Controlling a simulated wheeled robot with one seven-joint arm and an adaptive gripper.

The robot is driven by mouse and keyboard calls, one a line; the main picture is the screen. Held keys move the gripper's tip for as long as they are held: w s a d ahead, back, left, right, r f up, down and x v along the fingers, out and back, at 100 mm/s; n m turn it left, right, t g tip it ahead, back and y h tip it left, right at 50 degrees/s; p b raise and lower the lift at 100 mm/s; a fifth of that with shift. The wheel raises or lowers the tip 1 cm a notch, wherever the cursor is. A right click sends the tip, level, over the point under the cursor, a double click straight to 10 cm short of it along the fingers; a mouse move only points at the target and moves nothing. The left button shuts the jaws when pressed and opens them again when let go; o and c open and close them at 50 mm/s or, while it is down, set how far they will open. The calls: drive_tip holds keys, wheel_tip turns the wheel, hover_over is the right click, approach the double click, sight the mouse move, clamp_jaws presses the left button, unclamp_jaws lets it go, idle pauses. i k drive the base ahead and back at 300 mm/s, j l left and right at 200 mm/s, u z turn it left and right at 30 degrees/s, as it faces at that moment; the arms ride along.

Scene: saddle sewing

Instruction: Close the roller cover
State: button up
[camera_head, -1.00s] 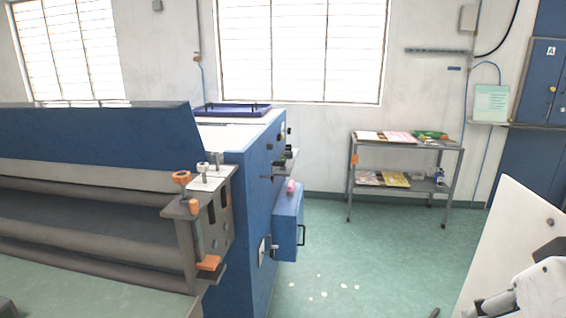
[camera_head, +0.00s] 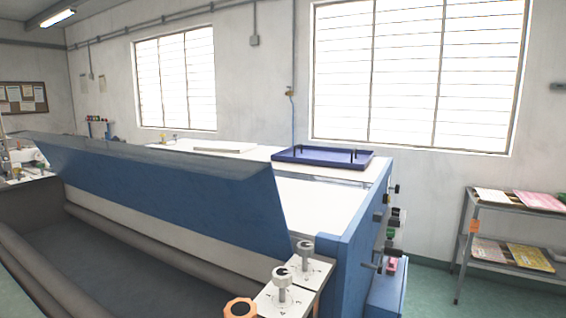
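The roller cover is the long blue panel (camera_head: 180,195) on the front of the blue machine. It is tilted up and outward, standing open above the rollers. A grey roller (camera_head: 150,245) shows below it, with a dark bed in front. My gripper is not in view, so its state does not show.
The machine's right end (camera_head: 365,225) carries several knobs. Metal adjusters (camera_head: 283,285) stand at the front right corner. A blue tray (camera_head: 323,157) sits on top of the machine. A metal shelf rack (camera_head: 510,230) stands at right, with green floor between it and the machine.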

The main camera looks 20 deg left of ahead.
sight(232, 200)
drive_tip(key=i+l+z, duration=0.1)
drive_tip(key=i+z, duration=0.3)
drive_tip(key=i, duration=0.15)
drive_tip(key=i+j+z, duration=0.1)
drive_tip(key=i+z, duration=0.35)
drive_tip(key=i, duration=0.15)
drive_tip(key=i+l+u, duration=0.15)
drive_tip(key=i, duration=0.15)
drive_tip(key=i+l+u, duration=0.2)
drive_tip(key=i, duration=0.15)
drive_tip(key=i+u, duration=0.15)
drive_tip(key=u, duration=0.3)
drive_tip(key=i+l+u, duration=0.1)
drive_tip(key=u, duration=0.35)
drive_tip(key=i+l+u, duration=0.15)
drive_tip(key=u, duration=0.3)
drive_tip(key=i+l+u, duration=0.2)
drive_tip(key=u, duration=0.25)
drive_tip(key=i+l+u, duration=0.1)
drive_tip(key=u, duration=0.35)
drive_tip(key=l+u, duration=0.6)
drive_tip(key=u, duration=0.3)
drive_tip(key=l+u, duration=0.3)
drive_tip(key=u, duration=0.15)
